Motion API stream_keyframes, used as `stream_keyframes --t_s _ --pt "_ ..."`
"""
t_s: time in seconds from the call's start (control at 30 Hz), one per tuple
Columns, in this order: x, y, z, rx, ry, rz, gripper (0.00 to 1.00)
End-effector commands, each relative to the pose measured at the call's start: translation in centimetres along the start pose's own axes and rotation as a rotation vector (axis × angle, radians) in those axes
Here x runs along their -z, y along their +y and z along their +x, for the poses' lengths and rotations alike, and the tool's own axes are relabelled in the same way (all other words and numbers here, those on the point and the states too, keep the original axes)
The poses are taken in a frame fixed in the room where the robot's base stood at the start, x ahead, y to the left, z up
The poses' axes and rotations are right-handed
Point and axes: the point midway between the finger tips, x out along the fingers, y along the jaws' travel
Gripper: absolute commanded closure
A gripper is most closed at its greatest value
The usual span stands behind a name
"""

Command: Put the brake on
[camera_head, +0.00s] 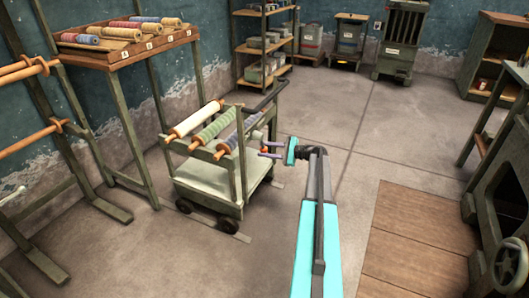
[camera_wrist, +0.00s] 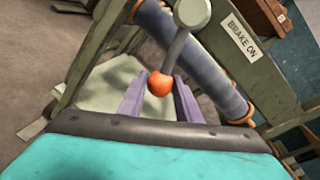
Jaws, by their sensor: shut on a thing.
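The trolley (camera_head: 222,182) stands on the floor left of my arm, a grey-green cart carrying several rolls. In the wrist view its brake lever (camera_wrist: 177,50) is a grey rod with a round grey end at the top and an orange ball knob (camera_wrist: 160,84) at the near end. A "BRAKE ON" label (camera_wrist: 241,38) is on the frame to the right of the lever. My gripper (camera_head: 268,149) is at the trolley's right end. Its two lilac fingers (camera_wrist: 164,88) are shut on the orange knob, one on each side.
A rack table (camera_head: 130,44) with rolls stands behind the trolley to the left. A wooden floor panel (camera_head: 420,240) lies to the right, beside a dark green machine (camera_head: 505,205). A shelf (camera_head: 264,45) stands at the back wall. The floor behind my gripper is clear.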

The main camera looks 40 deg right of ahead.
Motion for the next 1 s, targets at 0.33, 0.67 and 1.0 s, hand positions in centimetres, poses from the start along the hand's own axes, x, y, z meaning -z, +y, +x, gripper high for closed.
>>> stream_keyframes --t_s 0.33,0.67,1.0 --pt "-0.2 -0.2 0.2 0.002 -0.005 0.0 0.51" --pt "-0.1 -0.3 -0.5 0.004 -0.002 0.001 0.51" --pt "-0.2 -0.3 -4.4 0.004 -0.001 0.002 0.51"
